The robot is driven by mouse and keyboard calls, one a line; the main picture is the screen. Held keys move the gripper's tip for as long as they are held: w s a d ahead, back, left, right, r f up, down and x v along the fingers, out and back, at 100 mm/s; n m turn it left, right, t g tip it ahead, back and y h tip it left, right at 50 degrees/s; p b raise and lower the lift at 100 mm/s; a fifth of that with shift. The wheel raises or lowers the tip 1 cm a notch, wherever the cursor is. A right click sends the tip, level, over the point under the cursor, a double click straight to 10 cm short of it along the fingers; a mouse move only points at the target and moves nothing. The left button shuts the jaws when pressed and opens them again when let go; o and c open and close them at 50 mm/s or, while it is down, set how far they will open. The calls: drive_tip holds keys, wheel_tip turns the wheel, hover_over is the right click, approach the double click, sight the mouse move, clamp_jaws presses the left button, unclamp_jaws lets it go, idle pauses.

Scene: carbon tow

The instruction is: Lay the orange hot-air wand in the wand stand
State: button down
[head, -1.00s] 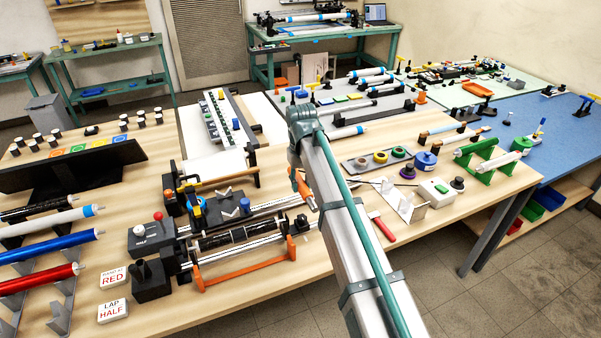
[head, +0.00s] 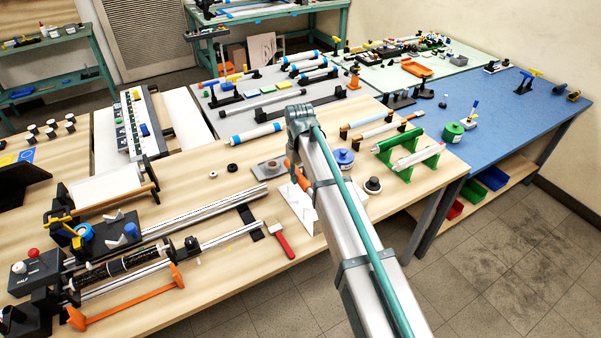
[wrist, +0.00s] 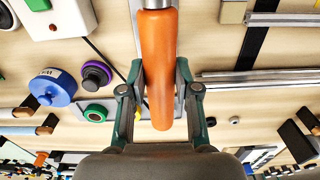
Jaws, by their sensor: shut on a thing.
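The orange hot-air wand (wrist: 158,65) is held in my gripper (wrist: 158,100). Its orange handle lies between the two fingers in the wrist view, and a metal part shows at the top edge. In the head view a bit of the orange wand (head: 290,171) shows beside the end of my arm, which hides the fingers. A pale angled plate stand (head: 297,207), seemingly the wand stand, is on the table just below the wand in the picture, partly behind my arm. I cannot tell whether the wand touches it.
A red-handled brush (head: 281,241) lies left of the stand. A blue round container (head: 343,158) and a dark knob (head: 372,186) stand right of my arm. A white box (wrist: 62,14) with a cable shows in the wrist view. Long metal rails (head: 205,213) lie to the left.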

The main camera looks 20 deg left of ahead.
drive_tip(key=shift+w+d, duration=0.25)
drive_tip(key=shift+w, duration=0.35)
drive_tip(key=shift+s+a+r, duration=0.1)
drive_tip(key=shift+s+a, duration=0.1)
drive_tip(key=shift+s, duration=0.1)
drive_tip(key=shift+d, duration=0.1)
drive_tip(key=shift+w, duration=0.1)
drive_tip(key=shift+f+b, duration=1.2)
drive_tip(key=shift+f, duration=2.15)
drive_tip(key=shift+f, duration=0.7)
